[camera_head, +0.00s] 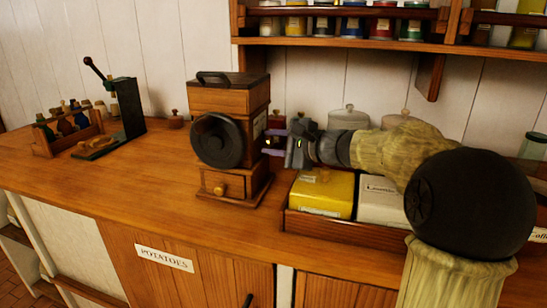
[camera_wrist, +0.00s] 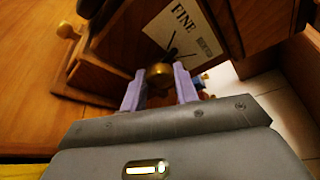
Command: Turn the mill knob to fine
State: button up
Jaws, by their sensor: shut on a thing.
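The mill (camera_head: 229,120) is a wooden box with a large black wheel (camera_head: 217,140) on its front and a small drawer below. It stands on the counter in the head view. My gripper (camera_head: 275,141) is at its right side. In the wrist view, the brass knob (camera_wrist: 159,75) sits between my two purple fingers (camera_wrist: 159,90), which are shut on it. Behind it, a pale dial plate (camera_wrist: 186,35) reads FINE at its top, with dark lines near the knob. A smaller label on the plate is too small to read. The knob's exact pointing is hard to tell.
A tray (camera_head: 340,226) with a yellow tin (camera_head: 322,193) and a white tin (camera_head: 381,203) lies beneath my arm. Lidded jars (camera_head: 348,118) stand behind it. A bottle rack (camera_head: 68,130) and a black lever device (camera_head: 128,110) stand left. The counter's front left is clear.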

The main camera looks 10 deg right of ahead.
aim_at(262, 102)
jog(key=shift+f+b, duration=0.1)
jog(key=shift+b, duration=0.35)
jog(key=o, duration=1)
jog(key=shift+s, duration=0.1)
jog(key=o, duration=0.6)
notch_tip(262, 102, up, 8)
jog(key=p, duration=0.3)
jog(key=shift+c, duration=0.2)
notch_tip(262, 102, up, 2)
jog(key=shift+r+p, duration=0.2)
jog(key=shift+p, duration=0.2)
jog(key=c, duration=0.6)
jog(key=shift+f, duration=0.1)
